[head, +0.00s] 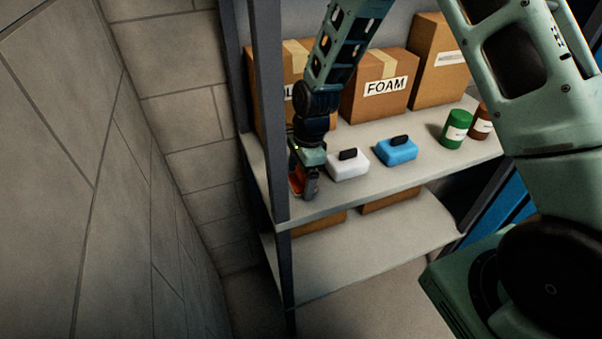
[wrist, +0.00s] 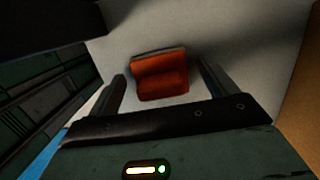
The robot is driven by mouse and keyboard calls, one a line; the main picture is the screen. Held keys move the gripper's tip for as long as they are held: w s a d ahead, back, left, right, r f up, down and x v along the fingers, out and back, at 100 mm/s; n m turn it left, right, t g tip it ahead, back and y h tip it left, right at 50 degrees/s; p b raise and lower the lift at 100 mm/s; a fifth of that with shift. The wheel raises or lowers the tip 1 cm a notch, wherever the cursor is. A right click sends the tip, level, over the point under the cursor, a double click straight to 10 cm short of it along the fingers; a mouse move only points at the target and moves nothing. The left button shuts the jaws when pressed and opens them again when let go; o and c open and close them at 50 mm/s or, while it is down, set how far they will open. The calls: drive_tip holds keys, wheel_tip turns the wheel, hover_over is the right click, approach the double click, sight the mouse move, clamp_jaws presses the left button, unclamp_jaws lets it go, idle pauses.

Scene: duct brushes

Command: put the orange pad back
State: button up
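The orange pad (wrist: 160,84) is a small orange block on the pale grey shelf surface. In the wrist view it lies beyond and between the two fingers of my gripper (wrist: 164,86), with a gap on each side. My gripper is open. In the head view my gripper (head: 305,187) is low over the left end of the upper shelf, pointing down. Part of the orange pad (head: 295,184) shows there beside the fingers, and the rest is hidden by them. Whether the fingertips touch the shelf I cannot tell.
A white pad (head: 348,165) with a black handle stands just right of my gripper, then a blue pad (head: 397,151). Boxes, one marked FOAM (head: 380,88), stand behind. A green can (head: 456,129) is at right. A dark shelf post (head: 269,110) stands close left.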

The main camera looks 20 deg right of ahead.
drive_tip(key=shift+r, duration=0.1)
wheel_tip(320, 180, up, 12)
drive_tip(key=d+b, duration=0.1)
drive_tip(key=b, duration=0.2)
drive_tip(key=shift+d, duration=0.4)
